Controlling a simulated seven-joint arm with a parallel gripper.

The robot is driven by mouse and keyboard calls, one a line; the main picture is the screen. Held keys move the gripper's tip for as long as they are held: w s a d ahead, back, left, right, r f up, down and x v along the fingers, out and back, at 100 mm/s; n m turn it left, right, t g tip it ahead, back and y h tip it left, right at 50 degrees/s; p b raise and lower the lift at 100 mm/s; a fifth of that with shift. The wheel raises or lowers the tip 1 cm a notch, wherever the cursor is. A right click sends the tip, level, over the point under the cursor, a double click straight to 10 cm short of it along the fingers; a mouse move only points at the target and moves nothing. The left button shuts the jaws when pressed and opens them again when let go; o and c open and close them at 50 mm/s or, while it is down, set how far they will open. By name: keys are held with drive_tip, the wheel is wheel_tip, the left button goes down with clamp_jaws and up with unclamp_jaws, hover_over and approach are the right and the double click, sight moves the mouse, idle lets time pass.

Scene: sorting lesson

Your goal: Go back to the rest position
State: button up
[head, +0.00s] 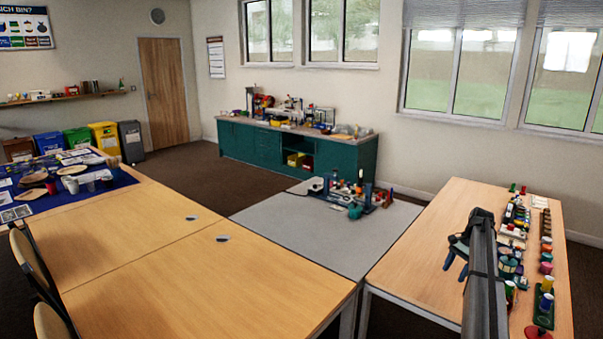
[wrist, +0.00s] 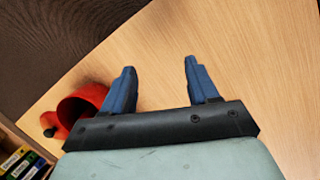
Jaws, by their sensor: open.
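My gripper (wrist: 158,85) is open in the wrist view, with its two blue fingers apart and nothing between them. Bare wooden tabletop shows beyond the fingertips. In the head view my gripper (head: 454,267) hangs over the left part of the right-hand wooden table (head: 430,230), left of the rows of small objects. My dark arm reaches in from the bottom right and hides part of that table.
A red cup-like object (wrist: 80,108) lies left of my gripper in the wrist view. Several coloured items, with a green tray (head: 541,311) among them, line the table's right side. A grey table (head: 290,222) with a cluster of tools stands to the left.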

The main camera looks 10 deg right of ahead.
drive_tip(key=s+a+f+n+h, duration=0.1)
drive_tip(key=s+a+f+n, duration=0.15)
drive_tip(key=a+f, duration=0.45)
drive_tip(key=s+a+f+n, duration=0.2)
drive_tip(key=s+a+f, duration=0.1)
drive_tip(key=a, duration=0.8)
drive_tip(key=s+a+f+n+h, duration=0.1)
drive_tip(key=s+a+f+n, duration=0.3)
drive_tip(key=a, duration=0.6)
drive_tip(key=s+a+f+n+h, duration=0.1)
drive_tip(key=s+a+f+n, duration=0.25)
drive_tip(key=s+a, duration=0.5)
drive_tip(key=s+a+f+n, duration=0.2)
drive_tip(key=s+a+f, duration=0.2)
drive_tip(key=s+a, duration=0.45)
drive_tip(key=s+f+g, duration=0.3)
drive_tip(key=s+f, duration=0.7)
drive_tip(key=s, duration=0.4)
drive_tip(key=s+f+g, duration=0.3)
drive_tip(key=s+f, duration=0.7)
drive_tip(key=s, duration=0.4)
drive_tip(key=shift+s+a+f, duration=0.25)
drive_tip(key=shift+s+f, duration=0.05)
drive_tip(key=shift+f, duration=0.05)
